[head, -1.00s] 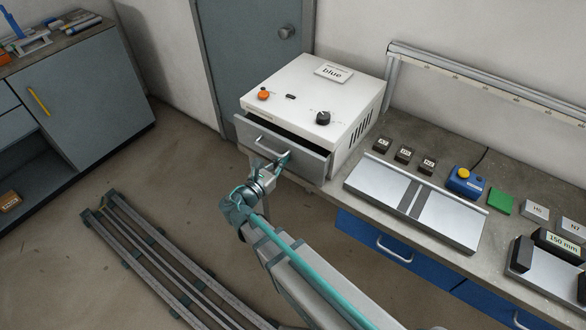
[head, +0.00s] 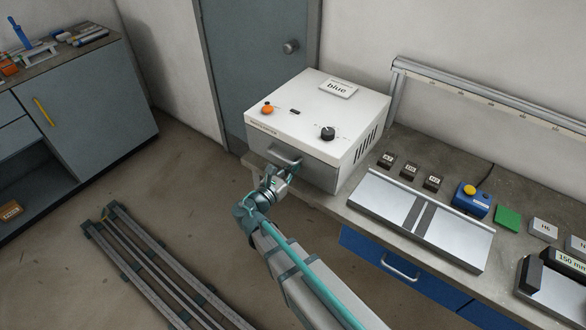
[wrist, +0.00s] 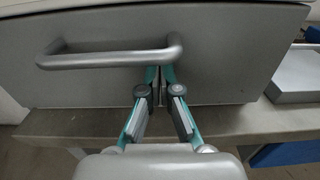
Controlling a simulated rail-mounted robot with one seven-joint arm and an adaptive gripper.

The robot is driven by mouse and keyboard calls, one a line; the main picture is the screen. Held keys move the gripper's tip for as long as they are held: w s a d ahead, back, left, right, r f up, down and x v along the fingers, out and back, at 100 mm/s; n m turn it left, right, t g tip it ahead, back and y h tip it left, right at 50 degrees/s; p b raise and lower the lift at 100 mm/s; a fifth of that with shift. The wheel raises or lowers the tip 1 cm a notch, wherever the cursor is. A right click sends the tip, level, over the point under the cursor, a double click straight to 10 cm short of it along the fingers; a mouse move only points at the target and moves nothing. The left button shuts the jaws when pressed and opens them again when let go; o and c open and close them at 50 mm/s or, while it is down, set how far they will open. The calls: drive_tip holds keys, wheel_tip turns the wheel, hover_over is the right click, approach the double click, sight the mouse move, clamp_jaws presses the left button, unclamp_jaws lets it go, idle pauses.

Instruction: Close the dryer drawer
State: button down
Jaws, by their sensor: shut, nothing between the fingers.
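The dryer (head: 318,112) is a white box on the bench with an orange knob, a black knob and a "blue" label on top. Its grey drawer (head: 310,170) sits flush or nearly flush with the front in the head view; I cannot tell if a thin gap remains. The drawer front (wrist: 220,75) fills much of the wrist view, with its bar handle (wrist: 110,55) across it. My gripper (head: 281,172) is at the drawer front. In the wrist view my gripper (wrist: 160,80) is shut and empty, its tips at or close to the front, just below the handle.
A metal tray-like plate (head: 380,205) lies on the bench right of the dryer, with small dark labelled blocks (head: 410,172) behind it. A blue box with a yellow button (head: 472,198) stands further right. Long rails (head: 150,260) lie on the floor at left.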

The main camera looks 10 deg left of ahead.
drive_tip(key=b+v, duration=0.3)
drive_tip(key=v, duration=1.1)
drive_tip(key=s+d+f+m+g, duration=0.2)
drive_tip(key=d+f+m+g, duration=0.3)
drive_tip(key=f, duration=0.4)
drive_tip(key=s+d+f+m+g+y, duration=0.1)
drive_tip(key=s+d+f+m+g, duration=0.2)
drive_tip(key=d+f+m, duration=0.45)
drive_tip(key=s+d+f+m+g, duration=0.2)
drive_tip(key=d+f+m+g, duration=0.25)
drive_tip(key=f, duration=0.55)
drive_tip(key=s+d+f+m+g+y, duration=0.3)
drive_tip(key=s+d+f+m+g, duration=0.2)
drive_tip(key=s+d+f+m, duration=0.2)
drive_tip(key=s+d+f+m+g+y, duration=0.3)
drive_tip(key=s+d+f+m+g, duration=0.2)
drive_tip(key=s+d, duration=0.7)
drive_tip(key=s+f+m, duration=0.2)
drive_tip(key=s, duration=0.1)
drive_tip(key=shift+d+g, duration=0.3)
drive_tip(key=shift+g, duration=0.05)
